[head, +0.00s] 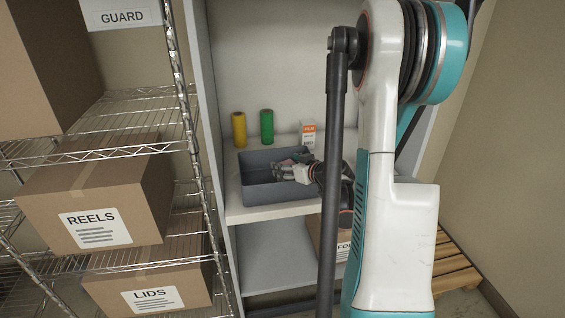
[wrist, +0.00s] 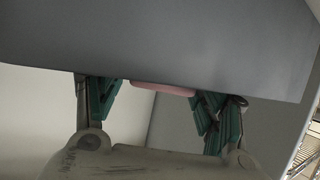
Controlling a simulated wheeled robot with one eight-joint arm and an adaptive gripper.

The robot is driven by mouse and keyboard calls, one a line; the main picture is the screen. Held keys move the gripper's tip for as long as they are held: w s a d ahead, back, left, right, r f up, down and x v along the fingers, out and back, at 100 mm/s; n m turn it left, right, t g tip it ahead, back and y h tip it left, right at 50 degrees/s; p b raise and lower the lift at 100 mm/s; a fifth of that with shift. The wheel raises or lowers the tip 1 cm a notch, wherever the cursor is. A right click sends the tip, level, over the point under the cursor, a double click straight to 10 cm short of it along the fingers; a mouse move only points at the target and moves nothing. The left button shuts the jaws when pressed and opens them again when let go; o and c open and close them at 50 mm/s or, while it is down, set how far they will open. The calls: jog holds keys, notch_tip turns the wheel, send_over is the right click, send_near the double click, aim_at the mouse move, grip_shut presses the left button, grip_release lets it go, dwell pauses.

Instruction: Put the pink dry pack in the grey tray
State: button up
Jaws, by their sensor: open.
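The grey tray (head: 262,191) stands on the cabinet shelf in the head view. My gripper (head: 284,171) reaches in from the right, with its fingers over or inside the tray. In the wrist view a large grey surface (wrist: 180,40), which looks like the tray, fills the top. A pink strip of the dry pack (wrist: 163,89) shows at its lower edge, between the fingers of my gripper (wrist: 160,97). The fingers are spread, with gaps on both sides of the pack. Most of the pack is hidden. I cannot tell exactly what it rests on.
A yellow roll (head: 239,129), a green roll (head: 267,126) and a small white-and-orange box (head: 308,134) stand behind the tray. A wire rack with cartons (head: 95,205) is on the left. The cabinet's side panel (head: 205,100) stands between rack and tray.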

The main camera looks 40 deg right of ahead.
jog(key=p+v, duration=0.1)
jog(key=v, duration=0.6)
jog(key=shift+s+r+p, duration=0.2)
jog(key=shift+s+p, duration=0.1)
